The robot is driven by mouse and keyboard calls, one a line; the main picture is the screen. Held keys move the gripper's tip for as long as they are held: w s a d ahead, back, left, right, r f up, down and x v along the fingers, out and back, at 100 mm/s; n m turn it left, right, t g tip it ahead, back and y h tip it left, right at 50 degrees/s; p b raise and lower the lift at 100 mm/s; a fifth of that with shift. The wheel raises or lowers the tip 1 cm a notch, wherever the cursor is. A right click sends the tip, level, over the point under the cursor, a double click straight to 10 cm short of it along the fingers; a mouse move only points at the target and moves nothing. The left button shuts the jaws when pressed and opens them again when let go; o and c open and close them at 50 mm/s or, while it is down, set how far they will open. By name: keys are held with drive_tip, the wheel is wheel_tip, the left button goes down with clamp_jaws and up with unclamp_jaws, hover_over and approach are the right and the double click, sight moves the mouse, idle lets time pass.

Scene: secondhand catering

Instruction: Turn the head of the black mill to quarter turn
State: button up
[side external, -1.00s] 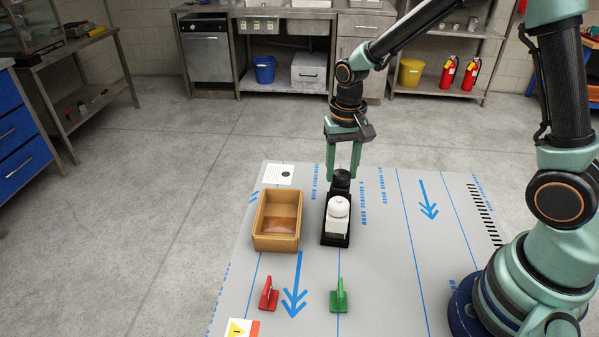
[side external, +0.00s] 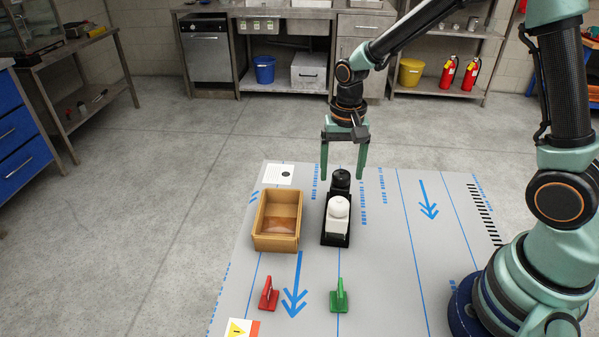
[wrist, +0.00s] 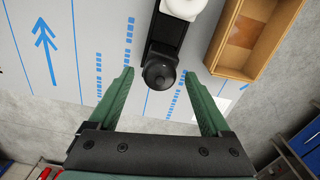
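The black mill (side external: 341,181) stands upright at the far end of a black tray (side external: 325,238), behind a white mill (side external: 338,218). In the wrist view the black mill's round head (wrist: 160,74) lies between my two fingers, with a gap on each side. My gripper (side external: 342,178) is open around the head and grips nothing; it also shows in the wrist view (wrist: 162,80). The white mill's edge (wrist: 184,8) shows at the top of the wrist view. I cannot make out any turn mark on the black head.
A wooden box (side external: 276,243) stands left of the tray. A red piece (side external: 268,294) and a green piece (side external: 339,297) stand nearer the front. A white card with a black dot (side external: 279,174) lies at the back left. The grey mat right of the tray is clear.

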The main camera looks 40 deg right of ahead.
sight(342, 173)
wheel_tip(342, 173, up, 12)
idle(0.8)
wheel_tip(342, 173, down, 12)
drive_tip(key=n, duration=1.3)
drive_tip(key=shift+s+n, duration=0.1)
drive_tip(key=shift+n, duration=0.2)
